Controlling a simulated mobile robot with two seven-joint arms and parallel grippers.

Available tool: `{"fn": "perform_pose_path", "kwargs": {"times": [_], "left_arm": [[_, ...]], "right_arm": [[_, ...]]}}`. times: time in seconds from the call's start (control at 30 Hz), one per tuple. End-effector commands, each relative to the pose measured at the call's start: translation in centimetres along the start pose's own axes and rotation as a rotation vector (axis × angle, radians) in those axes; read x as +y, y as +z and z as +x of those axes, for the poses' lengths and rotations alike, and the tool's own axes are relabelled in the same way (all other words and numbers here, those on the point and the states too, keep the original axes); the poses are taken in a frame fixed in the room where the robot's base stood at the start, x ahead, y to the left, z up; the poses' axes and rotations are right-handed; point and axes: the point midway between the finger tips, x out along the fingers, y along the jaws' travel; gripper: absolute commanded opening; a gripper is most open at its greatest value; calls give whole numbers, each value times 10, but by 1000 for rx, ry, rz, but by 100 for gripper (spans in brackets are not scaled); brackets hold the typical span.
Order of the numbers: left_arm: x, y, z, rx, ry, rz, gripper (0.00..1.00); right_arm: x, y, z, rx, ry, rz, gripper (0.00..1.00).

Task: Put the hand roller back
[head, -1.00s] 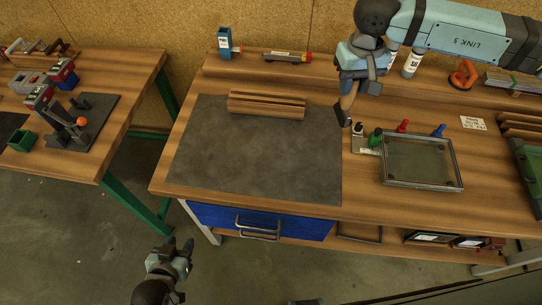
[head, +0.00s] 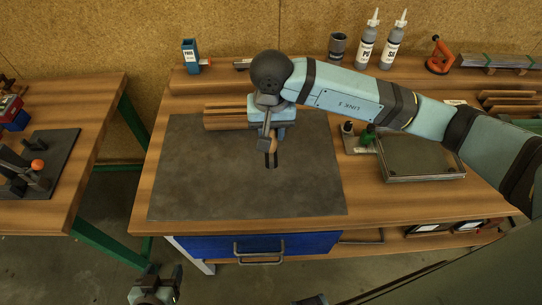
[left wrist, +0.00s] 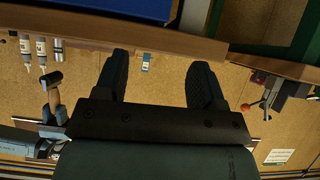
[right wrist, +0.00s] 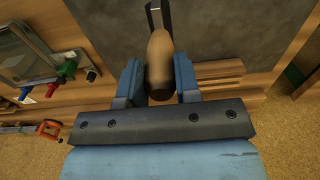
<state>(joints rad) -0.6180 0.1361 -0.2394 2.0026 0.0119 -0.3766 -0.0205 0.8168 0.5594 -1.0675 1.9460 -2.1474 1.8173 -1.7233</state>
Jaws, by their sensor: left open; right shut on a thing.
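The hand roller has a light wooden handle (right wrist: 160,58) and a dark head (right wrist: 157,14). My right gripper (right wrist: 158,82) is shut on the handle in the right wrist view. In the head view my right gripper (head: 268,137) holds the roller (head: 272,150) over the back part of the dark grey mat (head: 215,180); I cannot tell its exact height. Its dark end points toward the front. My left gripper (head: 163,276) is open and empty, low in front of the bench. Its spread fingers (left wrist: 157,78) also show in the left wrist view.
Wooden strips (head: 225,116) lie at the mat's back edge, partly behind my right gripper. White bottles (head: 368,40) and a dark cup (head: 337,46) stand on the back shelf. The front mat is clear.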

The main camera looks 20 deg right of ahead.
Motion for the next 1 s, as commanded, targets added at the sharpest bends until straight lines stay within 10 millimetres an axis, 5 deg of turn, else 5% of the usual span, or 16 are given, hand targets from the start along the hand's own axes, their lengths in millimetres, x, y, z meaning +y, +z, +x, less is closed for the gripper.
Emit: {"fn": "perform_pose_path", "kwargs": {"times": [0.2,0.7,1.0], "left_arm": [[-8,-6,-5,-3,-15,4,64],[-9,-11,-10,-7,-19,5,64],[-8,-10,-10,-5,-18,3,64]], "right_arm": [[0,1,48,-4,0,0,0],[-1,1,103,-2,-1,-1,0],[0,0,108,1,-1,-3,0]]}}
